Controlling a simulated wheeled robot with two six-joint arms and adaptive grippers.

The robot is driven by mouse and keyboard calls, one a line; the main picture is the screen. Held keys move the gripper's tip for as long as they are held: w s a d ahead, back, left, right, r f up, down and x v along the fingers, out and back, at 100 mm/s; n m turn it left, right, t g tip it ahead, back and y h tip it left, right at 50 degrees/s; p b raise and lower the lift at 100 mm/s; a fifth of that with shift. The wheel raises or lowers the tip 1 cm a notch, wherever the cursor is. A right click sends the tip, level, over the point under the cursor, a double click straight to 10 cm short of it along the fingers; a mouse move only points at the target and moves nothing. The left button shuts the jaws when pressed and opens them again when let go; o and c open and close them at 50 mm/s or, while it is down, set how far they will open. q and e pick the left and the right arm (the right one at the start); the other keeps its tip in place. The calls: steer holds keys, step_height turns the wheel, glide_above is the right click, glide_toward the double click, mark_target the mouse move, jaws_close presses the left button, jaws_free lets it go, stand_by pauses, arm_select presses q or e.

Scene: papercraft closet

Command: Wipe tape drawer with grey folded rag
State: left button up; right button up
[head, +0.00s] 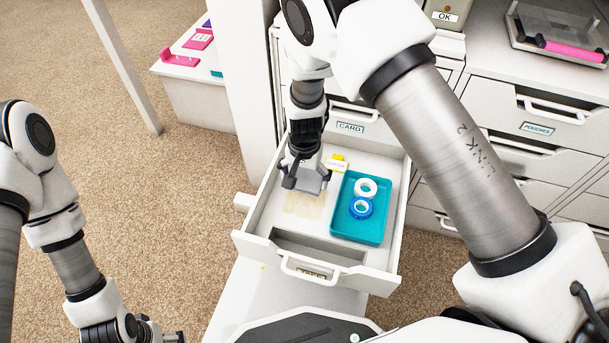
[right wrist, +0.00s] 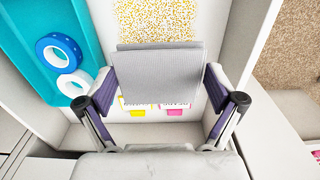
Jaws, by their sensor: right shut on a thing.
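The tape drawer (head: 270,212) is pulled open. My right gripper (head: 304,178) is inside it, shut on the grey folded rag (right wrist: 158,72), which sits between both fingers in the right wrist view. In the head view the rag (head: 315,185) is partly hidden by the gripper. A patch of yellow specks (right wrist: 150,20) covers the drawer floor just beyond the rag; in the head view it is a pale yellow smear (head: 303,206). I cannot tell whether the rag touches the floor. My left gripper (head: 168,335) is at the bottom edge, mostly cut off.
A teal tray (head: 345,225) with a white tape roll (head: 366,188) and a blue one (head: 360,208) fills the drawer's right side. Tabbed cards (head: 337,163) lie at the back. A closed card drawer (head: 365,118) is above. A low white table (head: 200,90) stands left.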

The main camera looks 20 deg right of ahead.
mark_target(305, 197)
steer(key=shift+r+p, duration=0.2)
steer(key=shift+p, duration=0.4)
steer(key=shift+f+b, duration=1.15)
steer(key=shift+f, duration=1.45)
steer(key=shift+f+b, duration=0.35)
steer(key=shift+f, duration=0.25)
steer(key=o, duration=0.7)
steer(key=shift+r+p, duration=0.4)
steer(key=shift+p, duration=0.25)
steer(key=shift+s, duration=0.1)
steer(key=c, duration=1.9)
steer(key=shift+s, duration=0.1)
jaws_close()
